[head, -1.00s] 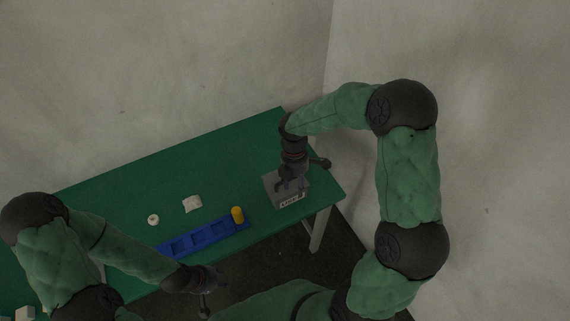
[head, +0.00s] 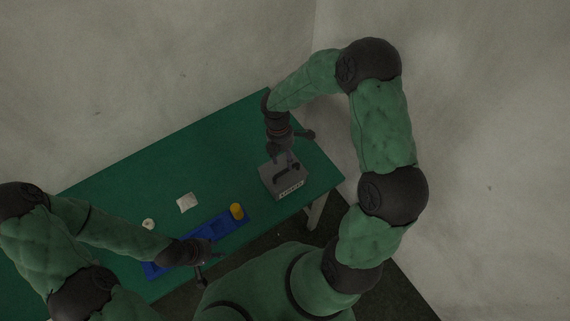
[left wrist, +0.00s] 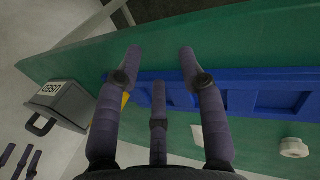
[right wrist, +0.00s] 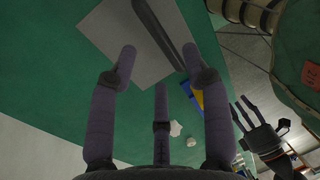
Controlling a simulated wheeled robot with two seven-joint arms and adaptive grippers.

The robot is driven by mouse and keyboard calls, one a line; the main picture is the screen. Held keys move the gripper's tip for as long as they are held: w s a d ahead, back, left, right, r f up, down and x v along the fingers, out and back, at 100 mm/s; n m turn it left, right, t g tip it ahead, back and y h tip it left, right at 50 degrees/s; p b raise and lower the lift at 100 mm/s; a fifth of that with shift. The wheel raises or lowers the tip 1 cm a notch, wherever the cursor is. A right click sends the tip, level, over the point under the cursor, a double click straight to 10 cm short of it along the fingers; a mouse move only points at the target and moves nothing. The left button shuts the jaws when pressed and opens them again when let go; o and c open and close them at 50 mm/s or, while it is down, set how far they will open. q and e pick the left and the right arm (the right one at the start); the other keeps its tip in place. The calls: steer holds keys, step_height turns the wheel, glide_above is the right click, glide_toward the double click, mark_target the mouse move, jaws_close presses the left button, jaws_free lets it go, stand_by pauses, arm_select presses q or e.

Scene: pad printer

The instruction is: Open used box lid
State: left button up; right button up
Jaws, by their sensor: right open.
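The grey used box (head: 272,187) stands at the right end of the green table, with a pale label on its front. Its lid looks shut, with a dark handle (head: 288,171) on top. My right gripper (head: 279,156) is open above the back of the box. In the right wrist view the grey lid (right wrist: 108,38) and dark handle bar (right wrist: 155,28) lie beyond its spread fingers. My left gripper (head: 202,273) is open and empty by the table's front edge. The box also shows in the left wrist view (left wrist: 72,103).
A blue compartment tray (head: 229,227) lies near the front edge, with a yellow cylinder (head: 237,211) at its right end. A white piece (head: 187,203) and a small white ring (head: 148,224) lie behind it. The table's back is clear.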

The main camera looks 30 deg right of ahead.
mark_target(285, 165)
steer(key=shift+s+f, duration=0.2)
steer(key=shift+f, duration=0.9)
steer(key=shift+s+f, duration=0.2)
steer(key=shift+f, duration=0.85)
jaws_close()
